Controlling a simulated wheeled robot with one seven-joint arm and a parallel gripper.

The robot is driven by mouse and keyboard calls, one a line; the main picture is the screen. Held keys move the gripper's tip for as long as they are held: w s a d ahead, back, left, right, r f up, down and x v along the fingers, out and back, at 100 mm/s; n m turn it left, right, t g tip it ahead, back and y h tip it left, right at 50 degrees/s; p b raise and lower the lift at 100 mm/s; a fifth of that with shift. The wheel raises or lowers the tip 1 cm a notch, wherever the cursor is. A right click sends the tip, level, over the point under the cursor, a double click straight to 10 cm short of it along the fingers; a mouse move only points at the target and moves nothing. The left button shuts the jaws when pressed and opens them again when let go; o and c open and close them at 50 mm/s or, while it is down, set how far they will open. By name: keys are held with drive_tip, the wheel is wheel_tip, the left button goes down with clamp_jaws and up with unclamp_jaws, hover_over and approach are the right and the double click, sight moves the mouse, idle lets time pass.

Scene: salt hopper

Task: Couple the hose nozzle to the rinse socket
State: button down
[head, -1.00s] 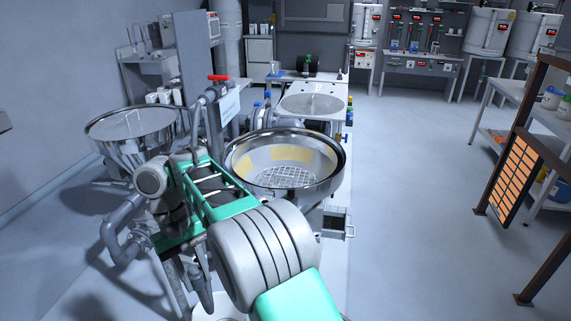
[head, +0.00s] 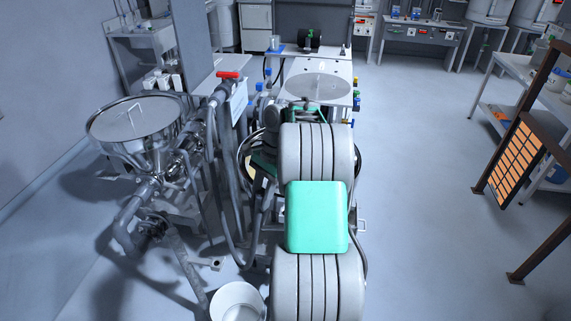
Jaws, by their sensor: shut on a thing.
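The grey hose (head: 234,255) hangs in a loop from the pipework by the red-handled valve (head: 229,75), and its other end rises towards my gripper (head: 262,182). My gripper is a small dark shape left of my arm, in front of the round steel hopper. It is shut on the hose nozzle end, but the nozzle itself is too small and covered to make out. My arm's grey and green links hide most of the hopper (head: 242,152). I cannot pick out the rinse socket; it may be hidden behind my arm.
A steel funnel hopper (head: 130,118) with pipes stands at the left. A white bucket (head: 238,301) is on the floor at the bottom. A brown frame with an orange panel (head: 514,160) stands at the right. The floor between is clear.

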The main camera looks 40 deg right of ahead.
drive_tip(key=s+d+r+m+t+p, duration=0.1)
drive_tip(key=s+d+m+p, duration=0.1)
drive_tip(key=d+m, duration=0.3)
drive_tip(key=d, duration=0.2)
drive_tip(key=shift+d+r+t, duration=0.25)
drive_tip(key=shift+d+t, duration=0.05)
drive_tip(key=shift+d, duration=0.1)
wheel_tip(320, 180, down, 6)
drive_tip(key=b, duration=0.2)
drive_tip(key=shift+r+b, duration=0.25)
drive_tip(key=shift+b, duration=0.1)
drive_tip(key=shift+p, duration=1.35)
idle(0.4)
drive_tip(key=shift+f+b, duration=0.55)
drive_tip(key=shift+f, duration=1.3)
